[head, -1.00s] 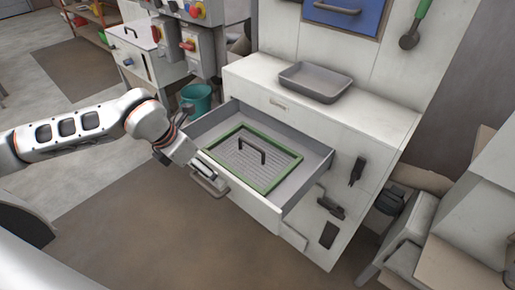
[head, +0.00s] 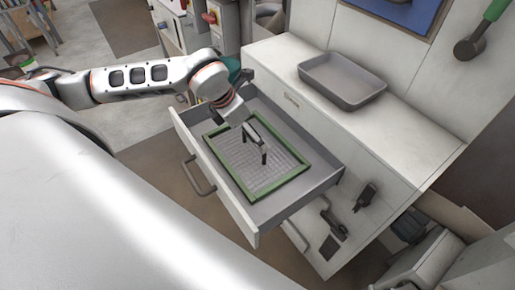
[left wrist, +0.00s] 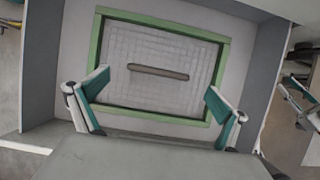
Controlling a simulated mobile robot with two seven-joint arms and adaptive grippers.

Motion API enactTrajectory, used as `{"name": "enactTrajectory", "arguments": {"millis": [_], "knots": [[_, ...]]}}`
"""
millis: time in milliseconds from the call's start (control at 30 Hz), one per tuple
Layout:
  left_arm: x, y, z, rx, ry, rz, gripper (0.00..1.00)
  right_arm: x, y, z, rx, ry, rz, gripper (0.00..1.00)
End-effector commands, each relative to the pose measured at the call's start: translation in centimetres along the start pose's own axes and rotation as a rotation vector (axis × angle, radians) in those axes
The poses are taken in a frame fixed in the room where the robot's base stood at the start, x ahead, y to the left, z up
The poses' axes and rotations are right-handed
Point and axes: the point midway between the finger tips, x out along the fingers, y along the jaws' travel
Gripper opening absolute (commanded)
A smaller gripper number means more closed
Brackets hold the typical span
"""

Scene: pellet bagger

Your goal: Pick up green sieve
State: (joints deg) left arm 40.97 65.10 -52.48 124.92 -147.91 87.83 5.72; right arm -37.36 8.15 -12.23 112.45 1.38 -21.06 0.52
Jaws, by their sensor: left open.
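The green sieve (head: 247,168) lies flat in the open drawer (head: 229,196). It has a green rectangular frame, a grey mesh and a dark bar handle (head: 256,140) standing up from its middle. My left gripper (left wrist: 158,97) is open and empty above the sieve. In the left wrist view the sieve's handle (left wrist: 158,72) runs across the picture, ahead of and between the two spread fingers. I see no contact with the handle. What looks like my right gripper (left wrist: 298,97) shows partly at the right edge of the left wrist view, beyond the drawer; its jaws are unclear.
The drawer walls (left wrist: 263,75) rise around the sieve. A grey tray (head: 342,80) sits on the cabinet top (head: 290,62). The drawer's dark handle (head: 198,175) sticks out in front.

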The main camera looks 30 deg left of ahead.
Motion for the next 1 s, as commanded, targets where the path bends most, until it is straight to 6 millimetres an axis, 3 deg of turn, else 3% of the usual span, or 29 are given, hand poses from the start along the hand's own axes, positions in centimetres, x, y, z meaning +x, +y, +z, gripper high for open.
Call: {"name": "enactTrajectory", "arguments": {"millis": [400,733,900,1000], "knots": [[5.2,0.0,-0.2,0.000,0.001,-0.001,1.00,-0.1,-0.1,-0.4,0.005,0.000,0.000,0.31],[5.8,0.1,-0.3,0.000,0.001,0.000,1.00,-0.1,0.1,-0.9,0.003,0.009,0.003,0.31],[5.8,0.1,-0.2,0.000,0.001,0.000,0.56,-0.1,0.2,-0.9,0.001,0.009,0.003,0.31],[5.7,0.1,-0.2,0.001,-0.001,0.000,0.54,-0.1,0.2,-0.9,0.001,0.009,0.004,0.31]]}}
